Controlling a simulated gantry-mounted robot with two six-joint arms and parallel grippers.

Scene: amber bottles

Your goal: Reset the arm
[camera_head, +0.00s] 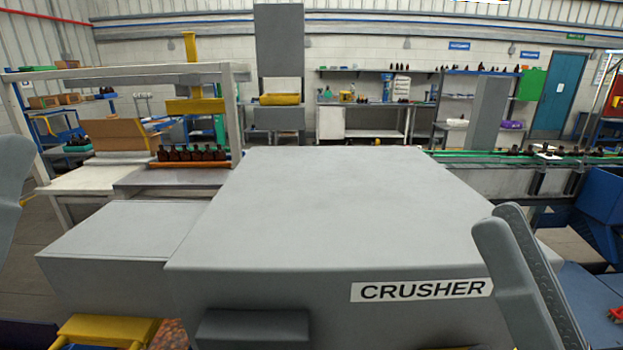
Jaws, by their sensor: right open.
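My right gripper (498,220) reaches up from the lower right edge, in front of the crusher's right side. A row of amber bottles (190,154) stands on an orange-brown holder at the left, far from both grippers.
A conveyor (500,160) carrying bottles runs behind the crusher at the right. Blue bins (603,200) stand at the far right. A lower grey box (120,240) adjoins the crusher at the left. A yellow piece (110,329) lies at the lower left. The crusher's top is bare.

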